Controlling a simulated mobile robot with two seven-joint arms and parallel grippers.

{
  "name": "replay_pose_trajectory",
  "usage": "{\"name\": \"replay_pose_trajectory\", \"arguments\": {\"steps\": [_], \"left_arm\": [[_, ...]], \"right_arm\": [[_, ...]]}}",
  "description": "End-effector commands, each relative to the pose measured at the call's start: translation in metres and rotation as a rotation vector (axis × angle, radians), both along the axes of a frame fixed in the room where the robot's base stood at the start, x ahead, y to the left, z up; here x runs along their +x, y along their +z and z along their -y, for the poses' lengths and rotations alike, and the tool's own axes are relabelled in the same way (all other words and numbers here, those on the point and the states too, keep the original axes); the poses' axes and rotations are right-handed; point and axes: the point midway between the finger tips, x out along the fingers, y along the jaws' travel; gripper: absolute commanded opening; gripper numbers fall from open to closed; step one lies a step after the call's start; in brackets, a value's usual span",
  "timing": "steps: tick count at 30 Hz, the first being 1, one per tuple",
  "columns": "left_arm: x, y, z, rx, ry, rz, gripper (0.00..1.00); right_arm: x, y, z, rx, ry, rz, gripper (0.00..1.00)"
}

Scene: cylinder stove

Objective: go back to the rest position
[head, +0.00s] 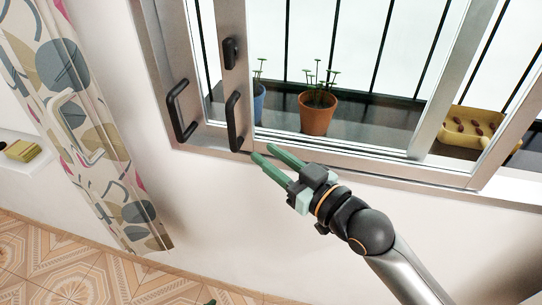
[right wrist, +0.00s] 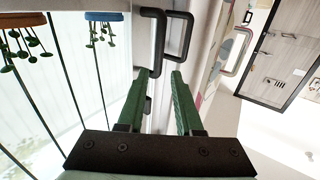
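My right gripper (head: 264,152) is in front of the window, its two green fingers apart with nothing between them. In the right wrist view my right gripper (right wrist: 158,75) also shows open and empty, its fingertips near the dark window handles. One handle (head: 235,122) is on the sliding window frame, just beyond the fingertips in the head view. Another handle (head: 180,110) is on the frame to its left. I cannot tell whether the fingertips touch a handle. Only a small green tip, likely of my left gripper (head: 210,302), shows at the bottom edge.
A yellow tray (head: 470,127) with brown items is at the right. A patterned panel (head: 85,130) with a pale handle stands left. Tiled floor (head: 60,265) is below.

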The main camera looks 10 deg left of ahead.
Motion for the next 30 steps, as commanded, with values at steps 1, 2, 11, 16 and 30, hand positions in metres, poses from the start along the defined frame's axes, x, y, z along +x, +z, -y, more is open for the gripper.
{"name": "replay_pose_trajectory", "arguments": {"steps": [1, 2, 11, 16, 30], "left_arm": [[0.0, 0.0, 0.0, 0.0, 0.0, 0.0, 1.0], [0.0, 0.0, 0.0, 0.0, 0.0, 0.0, 1.0], [0.0, 0.001, 0.0, 0.0, 0.0, 0.0, 1.0], [0.0, 0.003, 0.0, 0.0, 0.0, 0.0, 1.0], [0.0, 0.007, 0.0, 0.0, 0.0, 0.0, 1.0]], "right_arm": [[0.0, 0.0, 0.0, 0.0, 0.0, 0.0, 0.34], [0.0, 0.0, 0.0, 0.0, 0.0, 0.0, 0.34], [0.003, -0.019, 0.01, 0.01, -0.04, -0.041, 0.34], [0.004, -0.08, 0.048, 0.015, -0.173, -0.157, 0.34], [-0.105, -0.299, 0.204, -0.217, -0.59, -0.541, 0.34]]}}
